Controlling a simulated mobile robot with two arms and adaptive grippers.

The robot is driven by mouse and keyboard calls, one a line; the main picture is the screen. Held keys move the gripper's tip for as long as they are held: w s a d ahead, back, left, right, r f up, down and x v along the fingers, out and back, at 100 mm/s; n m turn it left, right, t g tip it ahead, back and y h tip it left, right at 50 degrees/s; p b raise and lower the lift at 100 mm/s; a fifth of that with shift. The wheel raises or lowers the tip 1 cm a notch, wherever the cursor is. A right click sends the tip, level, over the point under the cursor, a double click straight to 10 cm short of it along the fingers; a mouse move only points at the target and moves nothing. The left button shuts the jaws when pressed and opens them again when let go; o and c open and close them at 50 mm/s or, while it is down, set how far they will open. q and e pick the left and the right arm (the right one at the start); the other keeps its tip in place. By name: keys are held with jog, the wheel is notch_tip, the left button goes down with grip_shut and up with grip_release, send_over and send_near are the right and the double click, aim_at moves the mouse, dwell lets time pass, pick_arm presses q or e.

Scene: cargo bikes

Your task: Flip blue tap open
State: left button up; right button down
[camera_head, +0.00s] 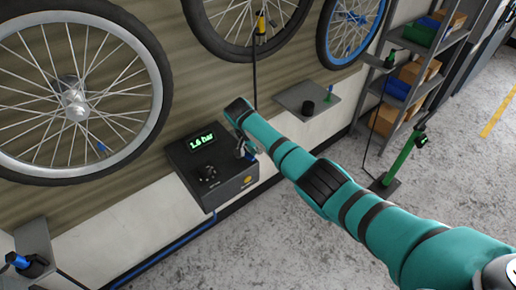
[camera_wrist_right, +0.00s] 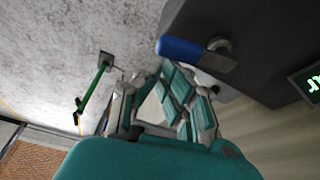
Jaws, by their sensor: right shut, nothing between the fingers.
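The blue tap (camera_wrist_right: 180,49) shows in the right wrist view as a rounded blue lever on a dark fitting at the side of a dark box. My right gripper (camera_wrist_right: 163,76) is shut and empty, just short of the lever in that view; whether they touch I cannot tell. In the head view, my right gripper (camera_head: 245,150) is at the right side of the dark control box (camera_head: 218,180), which has a green display reading about 1.6 bar. The tap is mostly hidden there by my gripper and arm. My left gripper is not in view.
Bicycle wheels (camera_head: 160,75) hang on the wall above the box. A small grey shelf (camera_head: 294,95) holds a black cup. A green floor pump (camera_head: 402,160) and a shelf rack (camera_head: 440,60) with bins stand at right.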

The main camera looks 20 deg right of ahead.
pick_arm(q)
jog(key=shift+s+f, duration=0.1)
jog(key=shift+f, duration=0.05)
pick_arm(e)
jog(key=shift+s+a+m+g+h, duration=0.2)
jog(key=shift+s+m, duration=0.1)
jog(key=shift+m, duration=0.4)
jog(key=shift+s+a+m+g+h, duration=0.1)
jog(key=shift+s+a+m+g, duration=0.15)
jog(key=shift+m, duration=0.45)
jog(key=shift+s, duration=0.1)
